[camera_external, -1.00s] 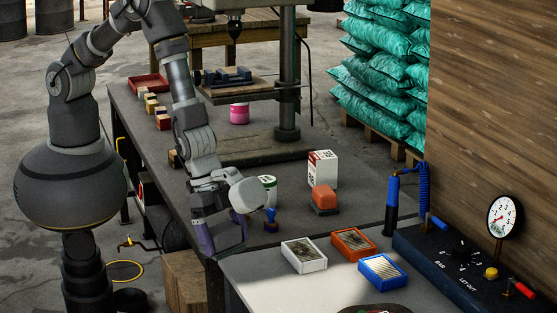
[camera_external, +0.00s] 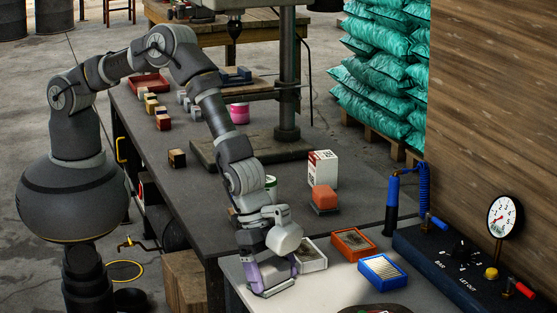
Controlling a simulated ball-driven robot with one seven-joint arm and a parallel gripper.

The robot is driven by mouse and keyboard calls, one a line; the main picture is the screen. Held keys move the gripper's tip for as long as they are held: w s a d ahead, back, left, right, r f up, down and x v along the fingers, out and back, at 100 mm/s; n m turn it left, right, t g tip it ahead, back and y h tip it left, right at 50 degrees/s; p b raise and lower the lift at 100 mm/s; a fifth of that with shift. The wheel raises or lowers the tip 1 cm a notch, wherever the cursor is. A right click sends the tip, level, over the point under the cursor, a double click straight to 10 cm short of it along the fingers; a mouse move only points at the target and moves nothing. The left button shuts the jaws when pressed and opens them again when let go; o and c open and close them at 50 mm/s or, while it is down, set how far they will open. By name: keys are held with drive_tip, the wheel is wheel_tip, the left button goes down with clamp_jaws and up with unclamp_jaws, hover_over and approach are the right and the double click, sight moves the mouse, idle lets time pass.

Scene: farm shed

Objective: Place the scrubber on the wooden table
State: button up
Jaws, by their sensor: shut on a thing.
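My gripper (camera_external: 272,285) has purple fingers and points down over the near left part of the pale table top (camera_external: 330,290). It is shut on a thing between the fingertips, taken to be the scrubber. Little of that thing shows, only a greyish strip, and I cannot tell whether it touches the table top. A wooden table (camera_external: 190,38) stands in the back, behind the drill press.
A white tray (camera_external: 316,262), an orange tray (camera_external: 353,242) and a blue tray (camera_external: 382,270) lie right of my gripper. A white-and-red box (camera_external: 322,168) stands on the dark bench (camera_external: 210,225). The drill press post (camera_external: 288,75) rises behind. A gauge panel (camera_external: 460,260) borders the right.

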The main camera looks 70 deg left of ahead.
drive_tip(key=o, duration=0.8)
drive_tip(key=shift+f, duration=0.15)
drive_tip(key=shift+r, duration=0.25)
drive_tip(key=p+v, duration=0.3)
drive_tip(key=v, duration=0.9)
drive_tip(key=shift+s+a+f, duration=0.1)
drive_tip(key=shift+f, duration=0.05)
